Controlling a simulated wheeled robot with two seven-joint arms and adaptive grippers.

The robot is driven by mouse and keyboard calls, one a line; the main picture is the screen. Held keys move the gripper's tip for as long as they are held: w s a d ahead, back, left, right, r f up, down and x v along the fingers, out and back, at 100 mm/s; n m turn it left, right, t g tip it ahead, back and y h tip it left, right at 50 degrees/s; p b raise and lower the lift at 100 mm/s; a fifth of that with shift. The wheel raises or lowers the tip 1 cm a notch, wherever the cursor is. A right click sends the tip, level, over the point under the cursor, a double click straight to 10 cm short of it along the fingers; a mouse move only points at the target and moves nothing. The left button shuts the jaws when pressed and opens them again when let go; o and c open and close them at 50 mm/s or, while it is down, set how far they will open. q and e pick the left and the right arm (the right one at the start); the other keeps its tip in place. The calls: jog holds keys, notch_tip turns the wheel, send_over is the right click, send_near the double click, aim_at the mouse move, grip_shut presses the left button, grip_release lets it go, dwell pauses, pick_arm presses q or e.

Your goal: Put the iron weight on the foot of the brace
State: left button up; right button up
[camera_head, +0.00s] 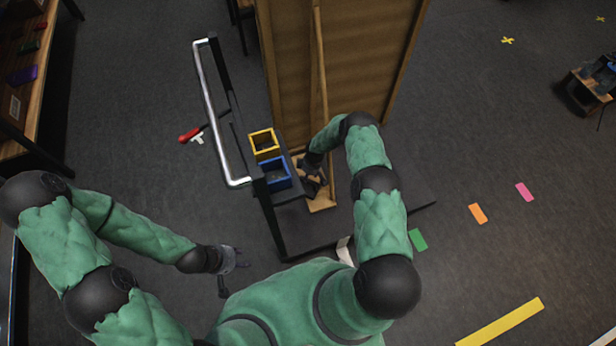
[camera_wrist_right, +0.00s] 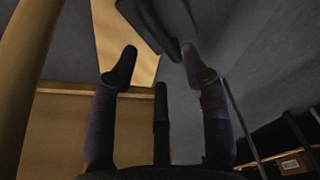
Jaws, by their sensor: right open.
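The foot also shows in the right wrist view (camera_wrist_right: 112,35). A dark piece (camera_head: 312,188), which looks like the iron weight, lies at the foot, and a dark shape shows at the top of the wrist view (camera_wrist_right: 162,22). It overlaps the foot's edge there; I cannot tell how fully it rests on it. My right gripper (camera_wrist_right: 156,66) is open and empty, just beside the dark piece. My left gripper (camera_head: 238,259) is open and empty, low at left.
A yellow box (camera_head: 264,143) and a blue box (camera_head: 275,173) stand left of the foot, by a silver handle rail (camera_head: 211,115). The tall panel (camera_head: 365,50) rises behind. A red-handled tool (camera_head: 190,135) lies on the floor. Floor at right is mostly clear, with coloured tape marks.

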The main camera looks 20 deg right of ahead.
jog(key=shift+s+d+r+p, duration=0.15)
jog(key=shift+r+p, duration=0.2)
jog(key=shift+r, duration=0.85)
jog(key=shift+s+r+p, duration=0.1)
jog(key=shift+r+p, duration=0.25)
jog(key=shift+r, duration=0.8)
